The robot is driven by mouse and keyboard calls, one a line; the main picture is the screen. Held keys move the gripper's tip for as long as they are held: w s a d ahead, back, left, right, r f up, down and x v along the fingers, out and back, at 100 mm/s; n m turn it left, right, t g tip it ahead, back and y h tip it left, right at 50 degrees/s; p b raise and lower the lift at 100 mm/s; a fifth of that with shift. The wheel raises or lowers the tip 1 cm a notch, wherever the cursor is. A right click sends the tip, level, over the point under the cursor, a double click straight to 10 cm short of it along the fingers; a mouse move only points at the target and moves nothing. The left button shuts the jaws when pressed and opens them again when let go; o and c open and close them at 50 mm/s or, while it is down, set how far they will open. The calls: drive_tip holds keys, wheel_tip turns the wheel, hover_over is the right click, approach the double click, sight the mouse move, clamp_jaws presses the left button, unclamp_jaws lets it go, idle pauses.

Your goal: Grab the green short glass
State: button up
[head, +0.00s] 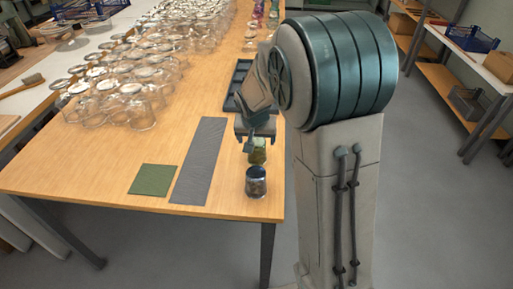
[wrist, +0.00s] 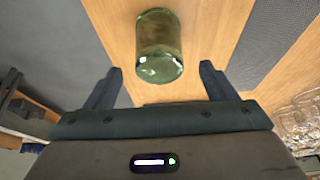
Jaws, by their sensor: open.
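The green short glass (wrist: 159,42) is a translucent green cylinder. It shows in the wrist view just ahead of my gripper (wrist: 160,68), centred between the two open fingers, with gaps on both sides. I cannot tell how far it reaches between the fingertips. In the head view the green glass (head: 259,152) stands on the wooden table near its right edge, partly hidden by my gripper (head: 249,143), which is right above and behind it.
A dark-topped short glass (head: 256,184) stands just in front of the green one. A grey mat (head: 203,160) and a green mat (head: 152,179) lie to the left. A dark tray (head: 232,104) lies behind. Many clear glasses (head: 140,115) crowd the table's left side.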

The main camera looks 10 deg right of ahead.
sight(257, 141)
drive_tip(key=shift+x, duration=2.95)
drive_tip(key=shift+w+d, duration=0.1)
drive_tip(key=shift+r, duration=0.1)
drive_tip(key=c, duration=1.2)
